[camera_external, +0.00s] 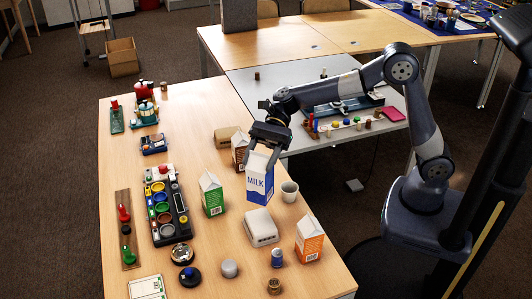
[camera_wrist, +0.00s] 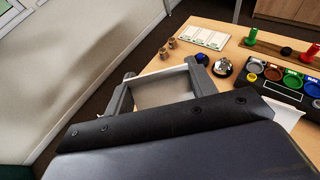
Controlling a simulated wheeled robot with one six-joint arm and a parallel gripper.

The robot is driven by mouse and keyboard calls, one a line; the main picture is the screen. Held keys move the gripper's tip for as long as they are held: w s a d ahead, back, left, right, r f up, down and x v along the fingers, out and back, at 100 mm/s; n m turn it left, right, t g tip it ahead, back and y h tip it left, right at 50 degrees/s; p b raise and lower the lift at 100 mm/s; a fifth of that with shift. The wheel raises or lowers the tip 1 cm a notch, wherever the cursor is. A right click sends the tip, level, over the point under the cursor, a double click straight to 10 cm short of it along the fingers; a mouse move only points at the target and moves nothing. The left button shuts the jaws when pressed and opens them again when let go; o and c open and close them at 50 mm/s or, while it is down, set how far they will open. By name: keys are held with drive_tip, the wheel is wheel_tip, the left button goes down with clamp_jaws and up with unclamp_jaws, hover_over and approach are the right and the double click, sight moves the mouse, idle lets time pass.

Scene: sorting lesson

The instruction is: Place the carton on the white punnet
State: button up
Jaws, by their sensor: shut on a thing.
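The milk carton (camera_external: 260,183) is white and blue with "MILK" on its side. My gripper (camera_external: 268,150) is shut on its top, and the carton hangs upright or nearly so. In the wrist view the fingers (camera_wrist: 160,84) stand on either side of a pale surface, seemingly the carton. The white punnet (camera_external: 262,228) is a low white box on the table, just below the carton in the external view. I cannot tell whether the carton's bottom touches anything. The punnet is not clearly visible in the wrist view.
A white cup (camera_external: 289,192) stands right of the held carton. A green carton (camera_external: 211,195) stands left, an orange carton (camera_external: 309,240) at front right, and a brown carton (camera_external: 239,150) behind. A tray of coloured pots (camera_external: 166,208) lies further left.

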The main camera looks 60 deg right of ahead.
sight(255, 197)
wheel_tip(255, 197, down, 11)
drive_tip(key=shift+r, duration=0.2)
idle(0.3)
drive_tip(key=shift+f, duration=0.2)
drive_tip(key=o, duration=1.4)
drive_tip(key=shift+r, duration=0.1)
drive_tip(key=shift+r, duration=0.1)
drive_tip(key=v, duration=1.2)
drive_tip(key=shift+b, duration=0.4)
